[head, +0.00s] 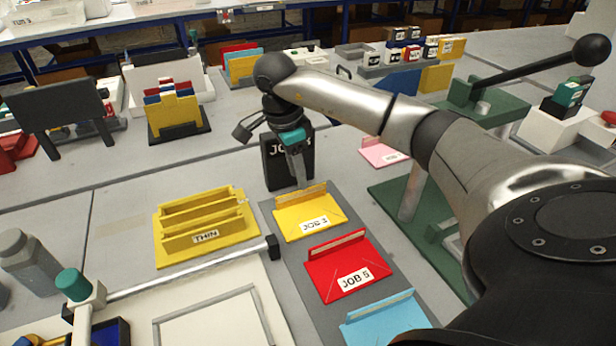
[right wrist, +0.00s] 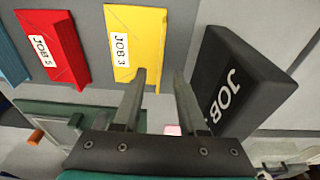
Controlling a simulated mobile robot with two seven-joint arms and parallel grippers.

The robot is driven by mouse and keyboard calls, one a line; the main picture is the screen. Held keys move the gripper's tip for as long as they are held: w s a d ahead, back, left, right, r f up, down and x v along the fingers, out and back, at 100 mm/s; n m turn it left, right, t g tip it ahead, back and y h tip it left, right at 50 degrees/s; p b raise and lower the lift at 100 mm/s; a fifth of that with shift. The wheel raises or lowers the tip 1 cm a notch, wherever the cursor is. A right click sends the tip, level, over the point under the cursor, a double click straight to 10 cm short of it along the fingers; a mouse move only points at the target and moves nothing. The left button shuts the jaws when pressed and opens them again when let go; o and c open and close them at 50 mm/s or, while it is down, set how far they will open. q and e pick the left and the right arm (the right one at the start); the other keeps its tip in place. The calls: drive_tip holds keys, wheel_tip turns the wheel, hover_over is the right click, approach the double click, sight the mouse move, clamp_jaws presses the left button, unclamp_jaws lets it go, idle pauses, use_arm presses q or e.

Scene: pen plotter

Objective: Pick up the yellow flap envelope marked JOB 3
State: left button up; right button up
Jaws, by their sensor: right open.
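The yellow flap envelope marked JOB 3 (head: 297,213) lies flat on a dark grey strip, its raised flap along the far edge. In the right wrist view the yellow envelope (right wrist: 148,45) is just beyond the fingertips, nearer the left finger. My right gripper (head: 301,180) points down above the envelope's far edge. In the right wrist view the right gripper (right wrist: 160,78) is open, with nothing between its fingers. Contact with the flap cannot be told. My left gripper is not in view.
A black JOB box (head: 274,172) stands close behind the yellow envelope; it also shows in the right wrist view (right wrist: 255,75). A red JOB 5 envelope (head: 325,268) and a blue envelope (head: 385,322) lie nearer. A yellow THIN rack (head: 205,240) stands to the left.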

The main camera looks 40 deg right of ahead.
sight(304, 202)
drive_tip(key=shift+d+f, duration=0.1)
drive_tip(key=shift+f, duration=0.8)
drive_tip(key=f, duration=0.1)
drive_tip(key=f+b, duration=0.1)
drive_tip(key=f, duration=0.1)
drive_tip(key=shift+s+d, duration=0.15)
drive_tip(key=shift+d, duration=0.05)
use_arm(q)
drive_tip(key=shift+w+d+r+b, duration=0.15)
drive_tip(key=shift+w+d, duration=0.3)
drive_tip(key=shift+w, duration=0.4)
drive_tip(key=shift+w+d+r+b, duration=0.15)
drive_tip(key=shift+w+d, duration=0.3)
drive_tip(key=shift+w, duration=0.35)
use_arm(e)
drive_tip(key=shift+d+f, duration=0.15)
drive_tip(key=shift+f, duration=0.6)
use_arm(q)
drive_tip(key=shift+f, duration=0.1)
use_arm(e)
drive_tip(key=shift+c, duration=0.3)
clamp_jaws()
